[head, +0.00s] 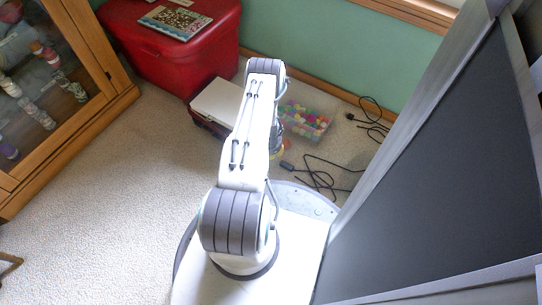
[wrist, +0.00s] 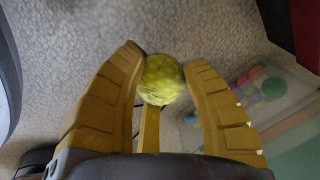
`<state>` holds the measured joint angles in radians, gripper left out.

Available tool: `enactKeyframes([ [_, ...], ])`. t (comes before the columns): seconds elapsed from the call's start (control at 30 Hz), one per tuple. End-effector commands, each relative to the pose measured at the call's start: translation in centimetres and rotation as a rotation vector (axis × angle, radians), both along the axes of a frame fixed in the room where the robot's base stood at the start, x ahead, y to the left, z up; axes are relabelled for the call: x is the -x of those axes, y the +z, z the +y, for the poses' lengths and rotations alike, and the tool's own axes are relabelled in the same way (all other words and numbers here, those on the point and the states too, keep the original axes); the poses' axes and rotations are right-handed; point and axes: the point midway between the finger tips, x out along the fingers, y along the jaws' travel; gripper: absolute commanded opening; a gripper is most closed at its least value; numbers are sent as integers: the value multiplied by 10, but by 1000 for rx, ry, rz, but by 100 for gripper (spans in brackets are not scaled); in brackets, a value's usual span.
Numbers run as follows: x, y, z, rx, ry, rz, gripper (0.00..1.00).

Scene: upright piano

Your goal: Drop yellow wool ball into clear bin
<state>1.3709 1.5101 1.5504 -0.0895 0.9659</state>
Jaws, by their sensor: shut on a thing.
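My gripper (wrist: 160,85) is shut on the yellow wool ball (wrist: 161,79), held between its two yellow fingers in the wrist view. The clear bin (wrist: 300,95) shows at the right of the wrist view, with several coloured balls in it. In the head view the clear bin (head: 318,134) stands on the carpet near the green wall, right of my arm. In the head view my gripper is mostly hidden behind my arm. The ball is apart from the bin in the wrist view.
A red chest (head: 180,55) with a book (head: 175,22) on it stands at the back left. A white-topped box (head: 215,103) is left of the bin. Black cables (head: 320,178) lie right of my arm. A glass cabinet (head: 60,90) is at left, a large dark panel (head: 450,160) at right.

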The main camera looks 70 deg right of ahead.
Motion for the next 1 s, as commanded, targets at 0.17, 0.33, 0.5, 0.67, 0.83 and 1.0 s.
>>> enactKeyframes([
  [0.17,-1,4,-1,0,3,0,25],
  [0.33,-2,5,-2,0,3,0,25],
  [0.5,-2,5,-2,1,3,0,25],
  [0.67,-2,5,-2,1,3,0,25],
  [0.83,-2,10,-2,1,3,0,25],
  [1.0,-2,28,-2,1,3,0,25],
])
